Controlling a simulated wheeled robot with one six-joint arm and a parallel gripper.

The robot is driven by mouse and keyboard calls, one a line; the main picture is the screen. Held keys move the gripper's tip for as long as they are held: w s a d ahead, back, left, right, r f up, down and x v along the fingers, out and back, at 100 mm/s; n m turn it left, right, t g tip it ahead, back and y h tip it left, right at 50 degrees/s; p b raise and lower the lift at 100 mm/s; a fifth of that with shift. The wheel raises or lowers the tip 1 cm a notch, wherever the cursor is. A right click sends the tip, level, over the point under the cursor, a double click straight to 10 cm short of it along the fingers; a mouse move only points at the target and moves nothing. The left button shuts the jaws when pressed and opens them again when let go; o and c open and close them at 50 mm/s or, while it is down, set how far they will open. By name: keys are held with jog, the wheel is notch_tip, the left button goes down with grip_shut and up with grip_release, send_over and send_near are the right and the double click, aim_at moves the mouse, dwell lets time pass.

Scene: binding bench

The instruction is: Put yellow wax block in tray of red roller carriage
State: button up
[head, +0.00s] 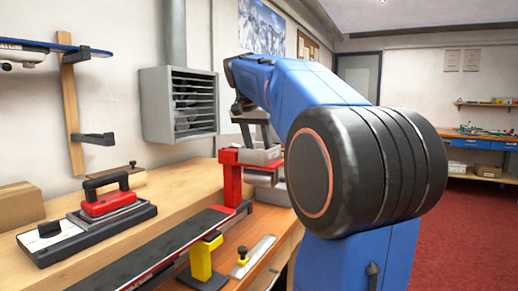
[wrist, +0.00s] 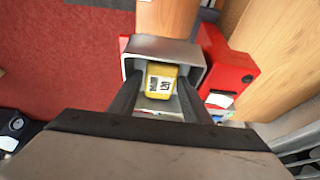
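The yellow wax block (wrist: 161,80), with a white label reading 120, lies inside the grey tray (wrist: 190,52) in the wrist view. The red roller carriage (wrist: 228,68) is beside the tray, and also shows in the head view (head: 232,174) with its grey tray (head: 262,157). My gripper (wrist: 160,77) reaches down into the tray, one finger on each side of the block, with narrow gaps showing between fingers and block. In the head view my gripper (head: 256,140) is directly above the tray, and the block is hidden there.
A grey vent unit (head: 180,104) hangs on the wall behind. Red floor is open at right.

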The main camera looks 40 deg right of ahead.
jog(key=v, duration=1.2)
jog(key=shift+s+r, duration=0.1)
dwell(0.5)
